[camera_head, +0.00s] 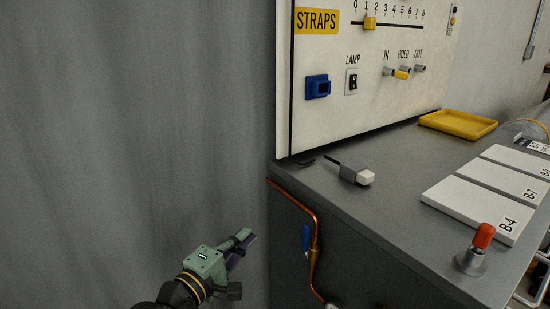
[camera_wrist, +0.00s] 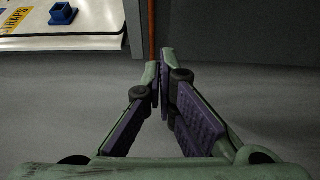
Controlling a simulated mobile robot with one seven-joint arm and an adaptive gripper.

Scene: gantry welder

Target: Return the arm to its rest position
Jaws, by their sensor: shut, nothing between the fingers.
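My gripper (camera_head: 244,242) is at the lower left of the head view, left of the grey bench and apart from it. Its green body and purple-padded fingers point up and to the right. In the wrist view my gripper (camera_wrist: 161,72) has its fingertips together with nothing between them. The fingers are in front of the grey wall. My dark arm link with a yellow band enters from the bottom edge of the head view.
The grey bench (camera_head: 395,190) fills the right. A copper pipe (camera_head: 314,228) with a blue valve handle (camera_head: 305,238) runs down its side near my gripper. A grey connector (camera_head: 352,174), white blocks (camera_head: 480,208) and a red-topped knob (camera_head: 483,236) sit on top. Free room lies left.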

